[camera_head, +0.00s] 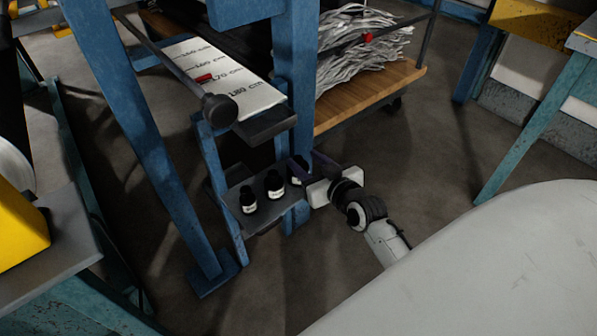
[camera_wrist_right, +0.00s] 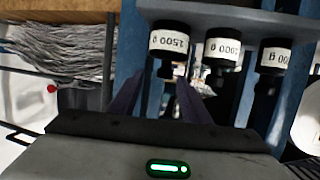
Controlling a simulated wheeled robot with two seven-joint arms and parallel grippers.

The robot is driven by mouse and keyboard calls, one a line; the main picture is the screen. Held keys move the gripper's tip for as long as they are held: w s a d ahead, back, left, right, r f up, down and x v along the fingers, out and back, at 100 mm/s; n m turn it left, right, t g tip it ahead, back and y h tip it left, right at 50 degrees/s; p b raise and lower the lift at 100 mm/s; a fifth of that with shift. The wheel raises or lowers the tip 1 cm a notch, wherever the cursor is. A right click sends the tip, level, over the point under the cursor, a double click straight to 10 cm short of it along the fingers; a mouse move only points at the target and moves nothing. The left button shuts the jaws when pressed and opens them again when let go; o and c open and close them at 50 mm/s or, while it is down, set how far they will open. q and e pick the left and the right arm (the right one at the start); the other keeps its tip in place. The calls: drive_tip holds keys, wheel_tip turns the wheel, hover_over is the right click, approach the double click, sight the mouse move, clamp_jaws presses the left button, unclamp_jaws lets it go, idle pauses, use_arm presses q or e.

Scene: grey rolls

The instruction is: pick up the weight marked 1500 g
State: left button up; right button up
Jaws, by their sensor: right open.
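Three black weights with white labels stand in a row on a small grey shelf (camera_head: 262,219). In the right wrist view the picture is upside down, and the leftmost weight (camera_wrist_right: 168,42) has a label that appears to read 1500 g. In the head view this is the far right weight (camera_head: 296,170), partly hidden by my right gripper. My right gripper (camera_head: 307,164) is open, its two dark fingers pointing at that weight. In the wrist view the weight shows between and beyond the fingertips (camera_wrist_right: 158,82). My left gripper is not in view.
The middle weight (camera_head: 274,184) and left weight (camera_head: 248,200) stand close beside it. A blue post (camera_head: 297,90) rises behind the shelf. A wooden cart (camera_head: 365,95) with grey strands stands behind.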

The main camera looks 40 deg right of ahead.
sight(295, 157)
drive_tip(key=shift+x, duration=1)
drive_tip(key=b+x, duration=0.2)
drive_tip(key=x, duration=0.2)
drive_tip(key=shift+w+a+f+b, duration=0.1)
drive_tip(key=shift+a+f+b, duration=0.2)
drive_tip(key=shift+a+b, duration=0.1)
drive_tip(key=shift+w+d+f, duration=0.1)
drive_tip(key=shift+w, duration=0.45)
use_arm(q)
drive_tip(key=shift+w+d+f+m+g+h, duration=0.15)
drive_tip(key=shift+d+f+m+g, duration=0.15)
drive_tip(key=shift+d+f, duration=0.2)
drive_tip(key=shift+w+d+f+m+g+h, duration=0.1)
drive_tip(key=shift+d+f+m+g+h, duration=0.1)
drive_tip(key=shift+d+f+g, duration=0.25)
use_arm(e)
clamp_jaws()
drive_tip(key=shift+w+d+r, duration=0.1)
drive_tip(key=shift+r, duration=0.3)
